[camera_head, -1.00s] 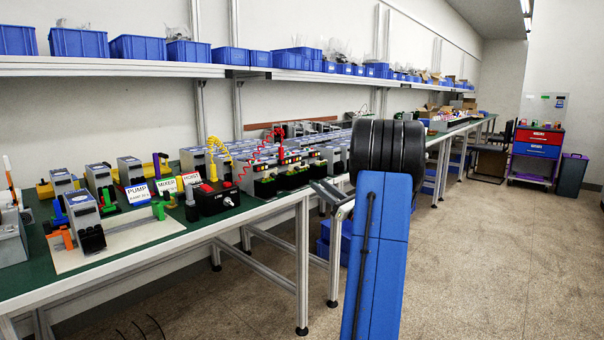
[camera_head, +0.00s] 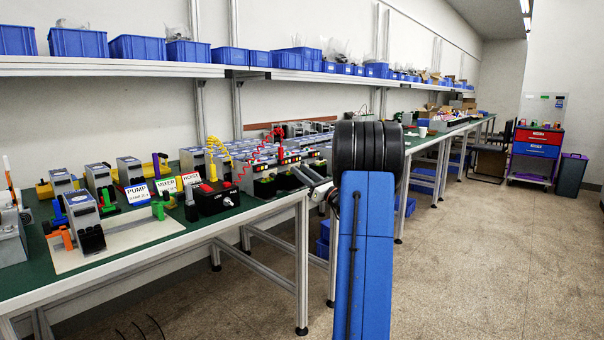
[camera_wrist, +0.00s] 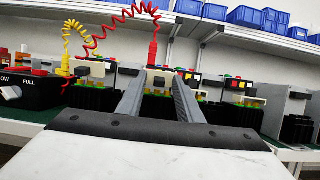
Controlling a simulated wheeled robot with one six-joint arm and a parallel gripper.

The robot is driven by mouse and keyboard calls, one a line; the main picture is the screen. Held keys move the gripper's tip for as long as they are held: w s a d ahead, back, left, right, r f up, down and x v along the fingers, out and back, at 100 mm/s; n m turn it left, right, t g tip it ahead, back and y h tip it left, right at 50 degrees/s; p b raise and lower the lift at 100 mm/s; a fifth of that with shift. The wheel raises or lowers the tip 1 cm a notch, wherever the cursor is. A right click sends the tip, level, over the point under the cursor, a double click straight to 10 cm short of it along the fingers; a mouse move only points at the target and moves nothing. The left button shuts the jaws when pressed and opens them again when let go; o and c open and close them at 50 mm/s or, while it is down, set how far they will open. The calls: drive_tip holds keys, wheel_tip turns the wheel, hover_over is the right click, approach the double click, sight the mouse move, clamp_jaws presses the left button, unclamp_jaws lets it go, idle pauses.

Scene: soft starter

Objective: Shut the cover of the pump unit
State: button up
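A white sign reading PUMP (camera_head: 139,195) stands on the green bench at left in the head view, among grey units with coloured levers. A grey unit (camera_head: 82,212) stands on a pale board left of it. Which unit the sign belongs to, and how its cover stands, I cannot tell. My gripper (camera_wrist: 157,76) is open and empty in the wrist view. Its two grey fingers are spread in front of a row of dark terminal blocks.
A black control box (camera_head: 213,198) with a red button sits right of the signs. Red (camera_wrist: 110,25) and yellow (camera_wrist: 77,40) coiled cables rise behind my fingers. Blue bins (camera_head: 78,43) line the shelf (camera_head: 110,68) above. The floor (camera_head: 470,270) at right is clear.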

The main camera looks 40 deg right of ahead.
sight(299, 168)
drive_tip(key=shift+c, duration=0.4)
clamp_jaws()
drive_tip(key=shift+r, duration=0.1)
drive_tip(key=shift+r+g, duration=0.3)
drive_tip(key=shift+g, duration=0.4)
drive_tip(key=shift+r+g, duration=0.25)
drive_tip(key=shift+g, duration=0.45)
drive_tip(key=g, duration=0.2)
drive_tip(key=w+r+g, duration=0.1)
drive_tip(key=g, duration=0.2)
drive_tip(key=r+g, duration=0.1)
drive_tip(key=g, duration=0.1)
drive_tip(key=shift+w+r+g+h, duration=0.1)
drive_tip(key=shift+w+g+h, duration=0.2)
drive_tip(key=shift+w+h, duration=0.1)
drive_tip(key=shift+w+a+r+g, duration=0.15)
drive_tip(key=shift+w+g, duration=0.15)
drive_tip(key=shift+g, duration=0.6)
drive_tip(key=shift+w+d+r+g, duration=0.1)
drive_tip(key=shift+w+g, duration=0.15)
drive_tip(key=shift+g, duration=0.65)
